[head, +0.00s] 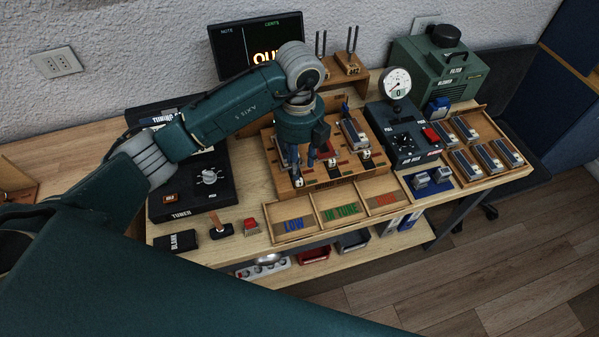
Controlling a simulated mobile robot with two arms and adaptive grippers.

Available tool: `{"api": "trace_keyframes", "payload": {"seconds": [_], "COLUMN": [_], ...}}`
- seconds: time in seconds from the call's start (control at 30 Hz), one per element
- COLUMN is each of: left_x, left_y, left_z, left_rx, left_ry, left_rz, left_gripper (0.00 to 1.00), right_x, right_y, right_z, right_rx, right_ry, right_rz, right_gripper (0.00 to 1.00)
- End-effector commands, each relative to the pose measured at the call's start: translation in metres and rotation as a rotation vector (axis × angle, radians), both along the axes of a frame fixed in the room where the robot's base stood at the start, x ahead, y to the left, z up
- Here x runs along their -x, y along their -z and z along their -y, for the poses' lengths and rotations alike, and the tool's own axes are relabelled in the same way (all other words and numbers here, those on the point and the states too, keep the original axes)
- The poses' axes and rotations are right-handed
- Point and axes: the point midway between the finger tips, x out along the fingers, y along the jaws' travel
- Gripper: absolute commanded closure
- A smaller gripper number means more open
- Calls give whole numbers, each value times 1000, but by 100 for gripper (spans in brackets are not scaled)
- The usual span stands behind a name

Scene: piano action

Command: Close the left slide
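The wooden action block (349,182) sits in the middle of the bench, with small white-and-black slide fronts along its near side. The left slide front (299,181) shows just below my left gripper (306,160). The gripper points down over the left part of the block and covers most of what lies behind that front. Its fingers are small and dark here; I cannot tell whether they are open or shut, or whether they touch the slide. A grey-topped metal part (353,131) stands at the block's right side. My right gripper is out of view.
A three-part sorting tray (290,226) lies in front of the block. A black tuner box (190,202) is to the left. A dark box with a dial gauge (397,83) and a tray of metal parts (487,158) are to the right. A monitor (230,63) stands behind.

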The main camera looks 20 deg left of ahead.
Motion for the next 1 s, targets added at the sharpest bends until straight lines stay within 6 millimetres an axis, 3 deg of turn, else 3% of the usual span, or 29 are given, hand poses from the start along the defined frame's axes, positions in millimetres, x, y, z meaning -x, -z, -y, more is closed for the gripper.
{"api": "trace_keyframes", "payload": {"seconds": [0.2,0.4,0.77,0.93,1.0], "left_x": [2,1,0,0,0], "left_y": [39,62,68,68,68], "left_z": [1,1,1,1,1], "left_rx": [1,3,3,3,3], "left_ry": [1,1,3,3,3], "left_rz": [-5,-2,1,1,1], "left_gripper": [66,66,66,100,100], "right_x": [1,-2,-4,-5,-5], "right_y": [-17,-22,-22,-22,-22], "right_z": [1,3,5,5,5], "right_rx": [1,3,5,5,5], "right_ry": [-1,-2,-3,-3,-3], "right_rz": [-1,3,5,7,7], "right_gripper": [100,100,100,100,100]}}
